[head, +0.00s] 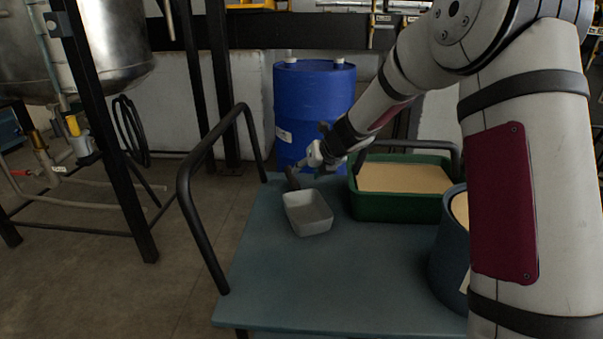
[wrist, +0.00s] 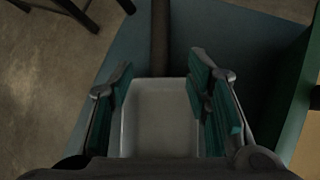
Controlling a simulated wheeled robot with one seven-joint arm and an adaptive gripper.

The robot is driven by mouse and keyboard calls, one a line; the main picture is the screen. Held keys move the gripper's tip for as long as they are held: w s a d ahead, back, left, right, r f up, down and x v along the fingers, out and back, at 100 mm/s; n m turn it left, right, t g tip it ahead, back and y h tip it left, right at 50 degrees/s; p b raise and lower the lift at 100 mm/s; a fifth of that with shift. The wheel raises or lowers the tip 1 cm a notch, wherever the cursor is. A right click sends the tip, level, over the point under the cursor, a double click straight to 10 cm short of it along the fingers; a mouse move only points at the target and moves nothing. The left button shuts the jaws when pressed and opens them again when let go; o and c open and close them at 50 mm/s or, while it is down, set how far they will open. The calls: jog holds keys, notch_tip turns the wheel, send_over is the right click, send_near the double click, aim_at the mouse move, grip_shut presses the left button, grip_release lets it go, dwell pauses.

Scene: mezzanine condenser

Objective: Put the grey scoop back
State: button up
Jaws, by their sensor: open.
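The grey scoop (head: 308,213) is a pale, open rectangular pan resting on the blue-grey cart top (head: 300,290), left of the green tray. In the wrist view the scoop's pan (wrist: 160,115) shows between my fingers, with a dark bar (wrist: 159,35) running away from its far edge, which looks like its handle. My gripper (wrist: 160,70) is open, with a teal-padded finger on either side of the pan. In the head view my gripper (head: 299,167) is small and dark, just behind the scoop. I cannot tell whether the fingers touch it.
A green tray (head: 362,207) of tan grain stands right of the scoop. A blue-grey tub (head: 448,245) is at the cart's right, partly behind my arm. A blue drum (head: 312,100) stands behind. A black rail (head: 190,215) edges the cart's left. The front cart top is clear.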

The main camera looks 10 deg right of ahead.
jog(key=s+d+r+m+t+h, duration=0.1)
jog(key=s+d+r+m+h, duration=0.1)
jog(key=s+d+r+m, duration=0.3)
jog(key=s+d+r+m+t+h, duration=0.1)
jog(key=r+m+h, duration=0.1)
jog(key=r+m, duration=0.35)
jog(key=s+d+r+m+g+h, duration=0.1)
jog(key=s+d+r+m+h, duration=0.1)
jog(key=s+r+m, duration=0.3)
jog(key=s+d+r+m+g+h, duration=0.1)
jog(key=s+d+r+m+h, duration=0.25)
jog(key=s, duration=0.35)
jog(key=s+a+f+m+g, duration=0.1)
jog(key=s+f+m+g, duration=0.1)
jog(key=s+m, duration=0.5)
jog(key=s+f+m+g, duration=0.1)
jog(key=s+m+g, duration=0.15)
jog(key=s, duration=0.75)
jog(key=s+a+f+m+g+y, duration=0.1)
jog(key=s+a+f+m+y, duration=0.1)
jog(key=s, duration=0.4)
jog(key=s+a+f+m+g+y, duration=0.1)
jog(key=s+a+f+m+y, duration=0.1)
jog(key=s+a, duration=0.3)
jog(key=s+a+f+m+g+y, duration=0.1)
jog(key=s+a+m, duration=0.3)
jog(key=s, duration=0.5)
jog(key=shift+s+f+g+y, duration=0.3)
jog(key=shift+f+y, duration=0.2)
jog(key=shift+y, duration=0.35)
